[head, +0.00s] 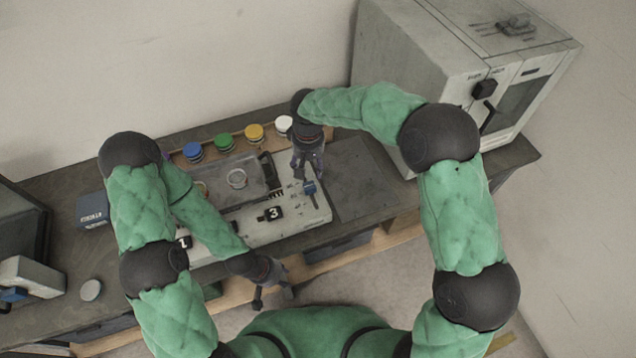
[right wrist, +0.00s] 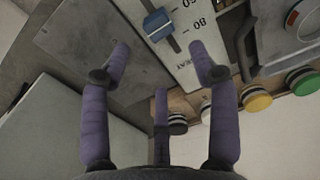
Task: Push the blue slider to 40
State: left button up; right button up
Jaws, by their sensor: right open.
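The blue slider (head: 309,187) sits on a grey-white panel (head: 318,208) at the panel's right side. In the right wrist view the blue slider (right wrist: 158,24) stands on a dark slot beside a printed scale, close to the marks 60 and 80; its exact reading is not clear. My right gripper (head: 308,174) is above the panel, just behind the slider. In the right wrist view its fingers (right wrist: 161,62) are spread and empty, with the slider beyond the fingertips; no contact shows. My left gripper (head: 272,297) is low at the table's front edge, fingers apart, empty.
Blue (head: 192,151), green (head: 223,141), yellow (head: 254,132) and white (head: 284,124) capped jars line the back. A dark tray (head: 215,175) lies left of my right gripper. A large grey cabinet (head: 400,60) stands at right. The dark plate (head: 365,180) is bare.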

aim_at(309, 185)
notch_tip(309, 185, down, 10)
jog(key=shift+s+f+b, duration=0.1)
jog(key=shift+f+b, duration=0.15)
jog(key=shift+b, duration=0.5)
jog(key=shift+c, duration=0.3)
